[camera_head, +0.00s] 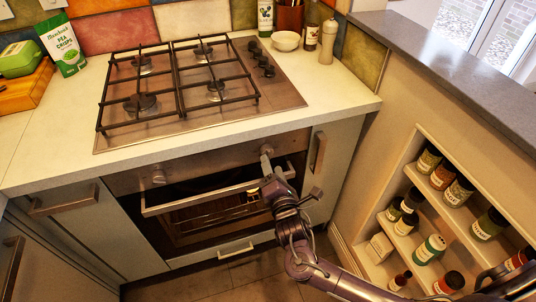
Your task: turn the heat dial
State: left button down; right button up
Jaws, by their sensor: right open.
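The oven front panel (210,165) sits under the countertop and carries a round metal dial (158,175) on its left part. A second dial (266,151) is on its right part, just beyond the tip of my right gripper. My right gripper (269,171) is raised in front of this right dial, with its jaws open and nothing seen between them. I cannot tell whether a finger touches the dial. The gripper hides part of the panel's right end. My left gripper is not in view.
The oven handle (190,200) runs below the panel. Above is a gas hob (180,85) with several small knobs (260,58) at its right. A spice shelf (465,215) with several jars stands at right. A white bowl (286,41) and pepper mill (327,42) stand behind.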

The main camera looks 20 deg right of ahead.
aim_at(268, 152)
jog(key=w, duration=0.4)
jog(key=shift+d+f, duration=0.1)
jog(key=shift+w, duration=0.35)
jog(key=c, duration=1)
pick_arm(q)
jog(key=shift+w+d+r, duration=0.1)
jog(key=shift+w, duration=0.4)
pick_arm(e)
jog(key=shift+o, duration=0.2)
